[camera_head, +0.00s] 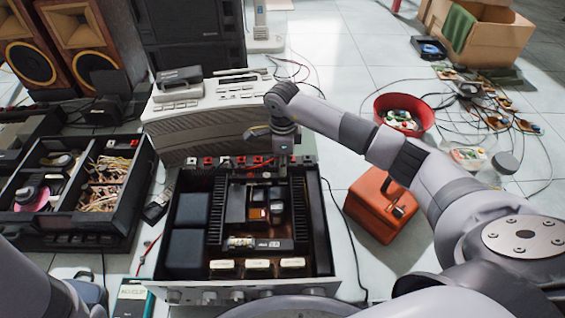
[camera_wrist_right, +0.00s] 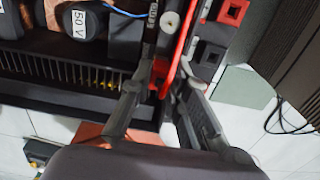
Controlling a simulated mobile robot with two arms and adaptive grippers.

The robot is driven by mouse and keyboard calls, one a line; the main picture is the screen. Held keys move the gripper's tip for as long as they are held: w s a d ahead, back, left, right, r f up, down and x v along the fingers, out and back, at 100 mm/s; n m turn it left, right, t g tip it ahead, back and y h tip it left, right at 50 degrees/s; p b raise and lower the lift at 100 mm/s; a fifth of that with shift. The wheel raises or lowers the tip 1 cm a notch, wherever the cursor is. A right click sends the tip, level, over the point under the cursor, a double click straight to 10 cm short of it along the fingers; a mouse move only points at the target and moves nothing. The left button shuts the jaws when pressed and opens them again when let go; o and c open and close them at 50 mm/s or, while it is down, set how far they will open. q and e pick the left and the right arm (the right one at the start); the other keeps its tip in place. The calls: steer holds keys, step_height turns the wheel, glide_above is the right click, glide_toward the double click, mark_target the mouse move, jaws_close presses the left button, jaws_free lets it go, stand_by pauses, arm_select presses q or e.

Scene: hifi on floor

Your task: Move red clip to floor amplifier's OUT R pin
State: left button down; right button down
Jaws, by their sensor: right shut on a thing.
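The floor amplifier (camera_head: 318,240) stands open in the middle of the head view, with a row of red and black terminals (camera_head: 225,161) along its far edge. My right gripper (camera_head: 285,155) is over the right part of that edge. In the right wrist view its fingers (camera_wrist_right: 165,85) are shut on the red clip (camera_wrist_right: 174,58), which lies between them beside a dark block with a red terminal (camera_wrist_right: 232,10). I cannot tell which terminal is the OUT R pin, nor whether the clip touches one. My left gripper is out of view.
A grey hi-fi unit (camera_head: 205,120) stands close behind the amplifier. A parts box (camera_head: 125,205) is on the left. An orange-red case (camera_head: 372,225) and a red bowl (camera_head: 430,115) are on the right. Cables lie on the tiled floor.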

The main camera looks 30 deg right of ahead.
steer(key=c, duration=1.5)
jaws_free()
steer(key=shift+o, duration=0.2)
steer(key=shift+r, duration=0.1)
step_height(320, 180, up, 12)
steer(key=shift+a, duration=0.1)
